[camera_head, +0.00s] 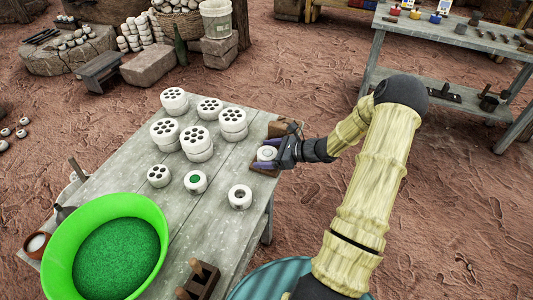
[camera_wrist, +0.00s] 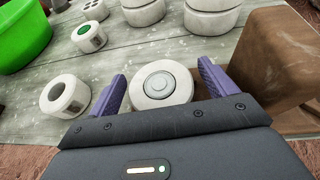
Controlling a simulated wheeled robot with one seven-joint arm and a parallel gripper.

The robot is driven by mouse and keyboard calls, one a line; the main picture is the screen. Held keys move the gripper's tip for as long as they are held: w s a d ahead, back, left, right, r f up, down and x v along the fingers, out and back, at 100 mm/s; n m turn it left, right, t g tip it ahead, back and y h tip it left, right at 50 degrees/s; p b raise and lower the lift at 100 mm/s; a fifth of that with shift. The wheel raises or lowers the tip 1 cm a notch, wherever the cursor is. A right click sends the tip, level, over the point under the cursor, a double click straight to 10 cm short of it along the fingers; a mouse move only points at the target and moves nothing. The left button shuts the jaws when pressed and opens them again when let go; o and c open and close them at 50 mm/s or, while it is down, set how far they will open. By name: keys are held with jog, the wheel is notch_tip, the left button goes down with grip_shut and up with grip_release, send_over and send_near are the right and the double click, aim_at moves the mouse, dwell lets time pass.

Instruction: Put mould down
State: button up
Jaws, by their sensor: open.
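A round white mould (camera_head: 266,153) with a grey ringed centre stands on a brown wooden board (camera_head: 258,168) at the table's right edge. It also shows in the wrist view (camera_wrist: 163,84), between the two purple fingers. My gripper (camera_head: 277,153) is open around the mould, with a gap beside each finger in the wrist view (camera_wrist: 163,88). The underside of the mould is hidden. Another white ring (camera_head: 240,197) with an open middle and a white piece with a green centre (camera_head: 195,181) stand nearby on the table.
A brown block (camera_wrist: 277,55) stands close to the right finger. Several white pieces with holes (camera_head: 198,142) stand in stacks on the grey table (camera_head: 215,215). A green basin (camera_head: 108,250) is at the front left, and a dark-handled wooden tool (camera_head: 200,281) is at the front edge.

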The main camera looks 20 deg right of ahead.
jog(key=shift+r, duration=0.2)
jog(key=v, duration=1.2)
jog(key=shift+p, duration=0.45)
jog(key=shift+a+f, duration=0.1)
jog(key=s+a+r+n+g+h, duration=0.2)
jog(key=s+a+n+h, duration=0.1)
jog(key=a+n, duration=0.3)
jog(key=s+a+r+n+g+h, duration=0.2)
jog(key=s+a+n, duration=0.3)
jog(key=n, duration=0.6)
jog(key=s+a+r+n+g+h, duration=0.2)
jog(key=s+a+r+n+h, duration=0.2)
jog(key=a+n, duration=0.4)
jog(key=shift+s+n+h, duration=0.5)
jog(key=shift+s+h, duration=0.1)
